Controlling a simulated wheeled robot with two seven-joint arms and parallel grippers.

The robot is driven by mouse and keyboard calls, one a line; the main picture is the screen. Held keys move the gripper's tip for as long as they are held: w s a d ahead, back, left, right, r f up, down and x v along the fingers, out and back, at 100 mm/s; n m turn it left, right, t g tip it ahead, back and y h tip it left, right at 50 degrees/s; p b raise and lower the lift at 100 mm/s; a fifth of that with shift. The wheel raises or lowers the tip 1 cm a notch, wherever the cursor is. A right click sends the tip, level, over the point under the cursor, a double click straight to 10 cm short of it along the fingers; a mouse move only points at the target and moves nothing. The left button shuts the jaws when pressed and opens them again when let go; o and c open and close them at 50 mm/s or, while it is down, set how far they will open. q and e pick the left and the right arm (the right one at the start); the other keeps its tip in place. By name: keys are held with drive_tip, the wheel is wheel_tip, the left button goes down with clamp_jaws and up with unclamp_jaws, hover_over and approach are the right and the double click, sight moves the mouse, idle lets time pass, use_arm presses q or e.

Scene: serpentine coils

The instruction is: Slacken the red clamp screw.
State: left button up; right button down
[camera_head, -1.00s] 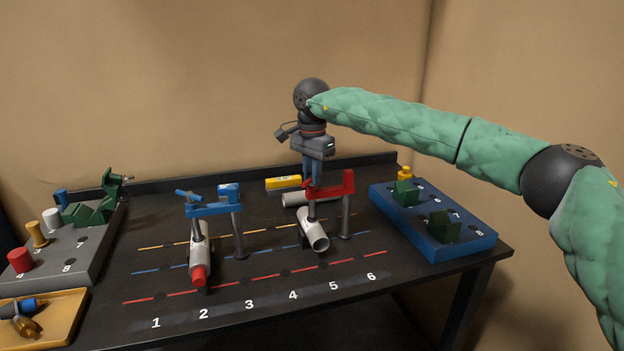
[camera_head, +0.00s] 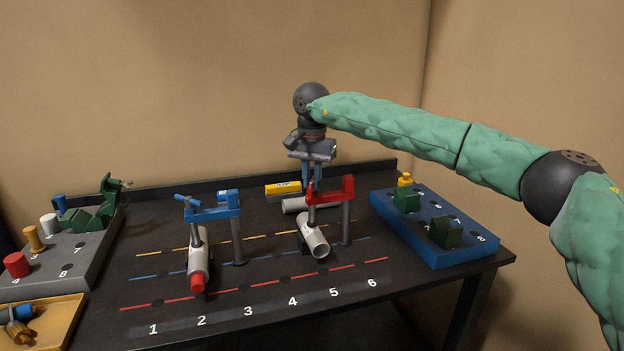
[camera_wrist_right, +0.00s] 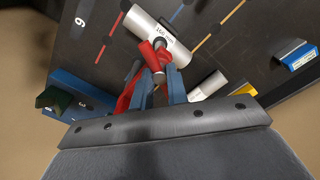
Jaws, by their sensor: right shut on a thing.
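The red clamp (camera_head: 335,191) stands on the black table, its arm over a white pipe (camera_head: 315,243). Its screw (camera_head: 311,212) runs down to the pipe at the arm's left end. My right gripper (camera_head: 312,180) points straight down over the screw, blue fingers shut on the screw's top. In the right wrist view, the red screw handle (camera_wrist_right: 154,54) shows at the fingertips (camera_wrist_right: 158,76), with the pipe (camera_wrist_right: 155,32) beyond. The fingers partly hide the screw's top. My left gripper is not in view.
A blue clamp (camera_head: 212,213) holds another pipe with a red end (camera_head: 198,283). A loose white pipe (camera_head: 295,205) and a yellow block (camera_head: 283,188) lie behind the red clamp. A blue rack (camera_head: 460,243) stands right, a grey rack (camera_head: 85,262) left. The table's front middle is clear.

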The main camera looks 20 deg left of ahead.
sight(312, 181)
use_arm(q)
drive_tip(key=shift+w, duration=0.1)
use_arm(e)
drive_tip(key=c, duration=1.4)
unclamp_jaws()
drive_tip(key=shift+o, duration=0.2)
